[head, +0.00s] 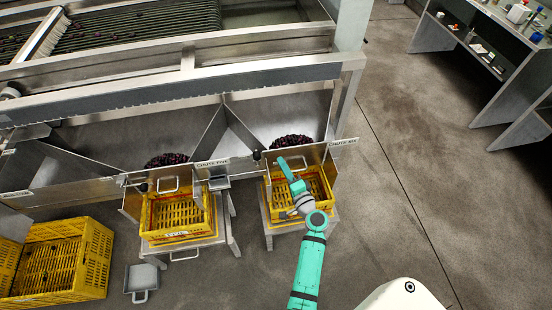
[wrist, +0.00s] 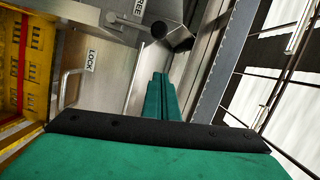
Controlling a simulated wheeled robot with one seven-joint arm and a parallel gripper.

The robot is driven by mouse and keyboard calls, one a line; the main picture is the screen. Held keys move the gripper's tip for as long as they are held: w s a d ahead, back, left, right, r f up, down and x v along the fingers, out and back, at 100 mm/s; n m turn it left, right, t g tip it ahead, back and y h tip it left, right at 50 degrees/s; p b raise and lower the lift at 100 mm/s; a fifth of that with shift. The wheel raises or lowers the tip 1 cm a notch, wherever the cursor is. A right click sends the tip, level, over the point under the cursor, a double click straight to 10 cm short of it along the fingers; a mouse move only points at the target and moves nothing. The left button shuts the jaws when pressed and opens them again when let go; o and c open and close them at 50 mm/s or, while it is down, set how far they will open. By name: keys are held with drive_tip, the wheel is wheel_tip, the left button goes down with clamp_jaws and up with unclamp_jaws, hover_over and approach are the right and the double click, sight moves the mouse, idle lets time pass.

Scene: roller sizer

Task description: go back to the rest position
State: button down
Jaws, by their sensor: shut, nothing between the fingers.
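My gripper (head: 283,163) is teal and shut, with nothing between its fingers. In the head view it is above the yellow crate under chute six, in front of the chute's metal front panel. The wrist view shows the two teal fingers (wrist: 160,90) side by side, pointing at bare metal. My wrist and forearm hide part of the crate and its stand.
A yellow crate (head: 324,192) stands under chute six. Another yellow crate (head: 151,222) stands under chute five. Dark fruit lies in both chutes (head: 292,140). The wrist view shows a label reading LOCK (wrist: 91,59) beside a bar handle (wrist: 64,91). Open floor (head: 395,220) lies to the right.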

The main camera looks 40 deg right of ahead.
drive_tip(key=s, duration=0.2)
drive_tip(key=s+a, duration=0.1)
drive_tip(key=s, duration=0.1)
drive_tip(key=shift+s+a+r, duration=0.2)
drive_tip(key=shift+s, duration=0.2)
